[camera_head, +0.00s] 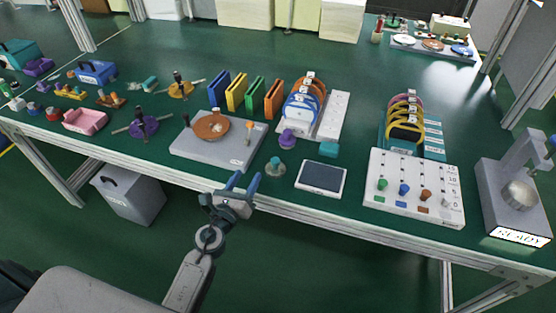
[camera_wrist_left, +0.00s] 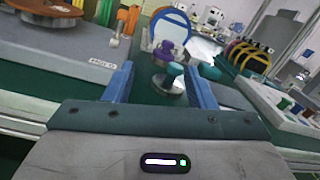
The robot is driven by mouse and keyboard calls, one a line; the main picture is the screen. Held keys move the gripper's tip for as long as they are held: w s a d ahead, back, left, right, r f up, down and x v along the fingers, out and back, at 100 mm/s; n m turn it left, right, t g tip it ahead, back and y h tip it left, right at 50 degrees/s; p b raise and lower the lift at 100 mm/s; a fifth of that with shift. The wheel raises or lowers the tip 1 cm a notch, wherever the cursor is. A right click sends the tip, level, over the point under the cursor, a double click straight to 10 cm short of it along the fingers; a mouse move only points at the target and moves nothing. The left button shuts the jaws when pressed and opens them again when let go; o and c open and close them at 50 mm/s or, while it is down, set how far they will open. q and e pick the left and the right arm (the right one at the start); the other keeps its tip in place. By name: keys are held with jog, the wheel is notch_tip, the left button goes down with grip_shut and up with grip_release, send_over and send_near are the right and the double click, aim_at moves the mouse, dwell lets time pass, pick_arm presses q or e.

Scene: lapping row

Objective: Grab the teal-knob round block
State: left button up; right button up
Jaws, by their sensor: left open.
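The teal-knob round block (camera_head: 275,169) stands upright on the green table near its front edge, right of the grey lapping machine. It is a round metal disc with a teal knob on top. My left gripper (camera_head: 245,180) is open and empty at the table's front edge, left of the block and nearer to me. In the left wrist view the round block (camera_wrist_left: 166,84) shows ahead between the two blue fingers, apart from them. Its right side is close to the right finger in that picture. My right gripper is not in view.
A purple-knob block (camera_head: 287,139) stands just behind. The grey machine (camera_head: 205,151) with an orange-brown plate is at the left. A rack of discs (camera_head: 318,122) stands behind.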

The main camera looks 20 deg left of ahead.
aim_at(273, 163)
pick_arm(q)
jog(key=d+m+h, duration=0.1)
jog(key=m, duration=0.1)
jog(key=w+d+f+m+g+h, duration=0.1)
jog(key=m, duration=0.1)
jog(key=shift+w+d+f+m, duration=0.1)
jog(key=shift+d+f+m, duration=0.1)
jog(key=shift+d+m, duration=0.2)
jog(key=x, duration=0.4)
jog(key=shift+w+d+f+p, duration=0.15)
jog(key=shift+w+p, duration=0.15)
jog(key=shift+w, duration=0.1)
jog(key=x, duration=0.5)
jog(key=shift+w+d+f, duration=0.2)
jog(key=shift+w+f, duration=0.1)
jog(key=shift+f, duration=0.05)
jog(key=shift+s+r, duration=0.1)
jog(key=c, duration=1)
grip_shut()
jog(key=shift+r, duration=0.1)
